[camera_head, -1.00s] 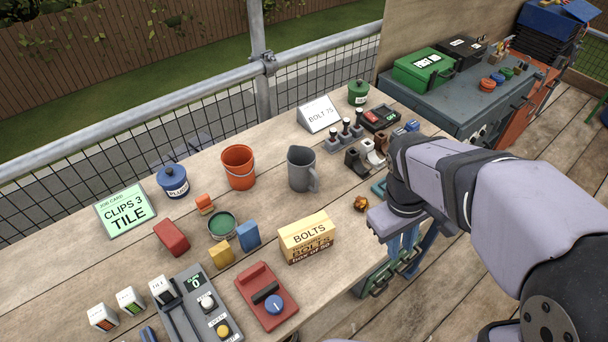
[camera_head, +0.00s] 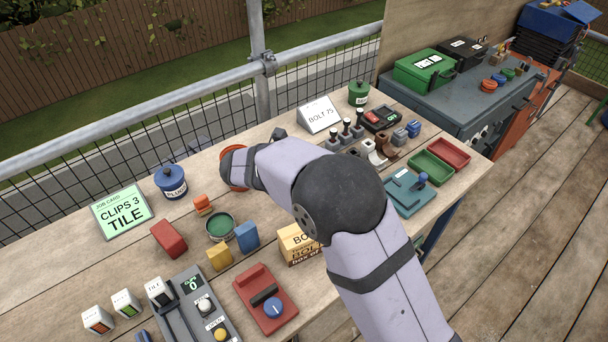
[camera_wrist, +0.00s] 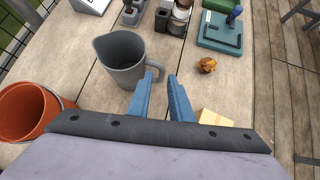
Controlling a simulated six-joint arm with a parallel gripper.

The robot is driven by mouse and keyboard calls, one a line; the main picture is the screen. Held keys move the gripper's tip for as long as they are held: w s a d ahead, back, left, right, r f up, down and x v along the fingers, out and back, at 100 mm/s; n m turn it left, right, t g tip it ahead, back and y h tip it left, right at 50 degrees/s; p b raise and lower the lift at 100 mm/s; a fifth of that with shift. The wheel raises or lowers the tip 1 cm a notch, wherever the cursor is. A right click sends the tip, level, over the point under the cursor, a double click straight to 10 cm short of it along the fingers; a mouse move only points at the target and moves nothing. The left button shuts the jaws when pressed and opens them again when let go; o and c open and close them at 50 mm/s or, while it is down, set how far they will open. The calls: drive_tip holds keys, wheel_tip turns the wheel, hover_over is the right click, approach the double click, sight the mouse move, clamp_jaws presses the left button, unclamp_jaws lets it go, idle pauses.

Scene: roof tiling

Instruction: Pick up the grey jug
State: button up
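The grey jug (camera_wrist: 120,58) stands upright on the wooden table in the wrist view, its open mouth up and its handle on the right. My gripper (camera_wrist: 160,82) has two blue fingers with a clear gap between them. It is open and empty. In the wrist picture the fingertips appear just below and beside the jug's handle. I cannot tell whether they touch it. In the head view my arm hides the jug and the gripper's fingers.
An orange bucket (camera_wrist: 28,112) stands left of the jug. A small brown-orange lump (camera_wrist: 207,65) lies to the right. The yellow BOLTS box (camera_head: 295,243) is partly behind my arm. A blue lidded pot (camera_head: 171,181), green tin (camera_head: 220,227) and job card (camera_head: 122,212) stand further left.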

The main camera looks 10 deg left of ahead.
drive_tip(key=shift+w+d+f+p, duration=0.2)
drive_tip(key=shift+w+d+f, duration=0.05)
drive_tip(key=shift+f, duration=0.35)
drive_tip(key=shift+w+d+f+p, duration=0.25)
drive_tip(key=shift+w+d+f, duration=0.05)
drive_tip(key=shift+f, duration=0.3)
drive_tip(key=shift+w+d+f+p, duration=0.2)
drive_tip(key=shift+w+d+f, duration=0.05)
drive_tip(key=shift+f, duration=0.35)
drive_tip(key=shift+p+x, duration=0.65)
drive_tip(key=shift+x, duration=1.35)
drive_tip(key=shift+f, duration=0.1)
clamp_jaws()
